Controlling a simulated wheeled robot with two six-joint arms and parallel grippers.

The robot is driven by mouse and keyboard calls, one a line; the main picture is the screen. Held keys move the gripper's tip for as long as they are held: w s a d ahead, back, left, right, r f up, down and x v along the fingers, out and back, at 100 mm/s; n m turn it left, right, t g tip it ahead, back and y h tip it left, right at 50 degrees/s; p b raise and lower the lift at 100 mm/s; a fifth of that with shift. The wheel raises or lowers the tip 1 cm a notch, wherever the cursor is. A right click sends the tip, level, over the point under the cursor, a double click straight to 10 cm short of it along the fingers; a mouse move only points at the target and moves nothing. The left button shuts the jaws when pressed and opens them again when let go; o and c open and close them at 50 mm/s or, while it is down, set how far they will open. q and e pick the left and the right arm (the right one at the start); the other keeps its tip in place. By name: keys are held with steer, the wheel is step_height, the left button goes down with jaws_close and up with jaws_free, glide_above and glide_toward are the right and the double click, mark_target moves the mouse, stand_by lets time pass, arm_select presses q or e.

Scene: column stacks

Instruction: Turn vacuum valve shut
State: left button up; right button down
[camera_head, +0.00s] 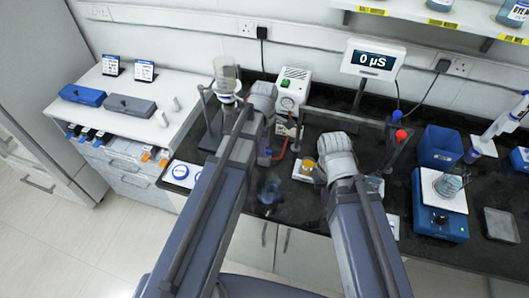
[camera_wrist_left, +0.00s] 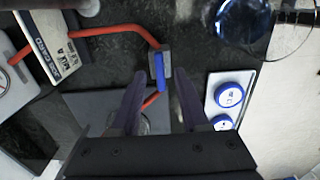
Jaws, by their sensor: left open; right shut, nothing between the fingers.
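The vacuum valve (camera_wrist_left: 167,62) is a small grey block with a blue lever handle, joined to red tubing. In the left wrist view the handle lies lengthwise, roughly in line with the tube ends at the block. In the head view its blue part (camera_head: 266,154) shows small beside my left arm. My left gripper (camera_wrist_left: 158,78) is open, with its two fingers on either side of the handle's lower end; I cannot tell whether they touch it. In the head view my left gripper (camera_head: 262,100) is seen from behind, fingers hidden. My right gripper (camera_head: 322,172) is shut and empty, right of the valve.
A white pump box (camera_head: 292,88) with a green switch stands behind the valve. A glass funnel (camera_head: 227,80) is on a stand at left. A white panel with blue round caps (camera_wrist_left: 230,95) lies close right of my left fingers.

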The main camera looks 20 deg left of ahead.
arm_select(q)
steer(key=shift+f, duration=0.4)
jaws_close()
stand_by(0.4)
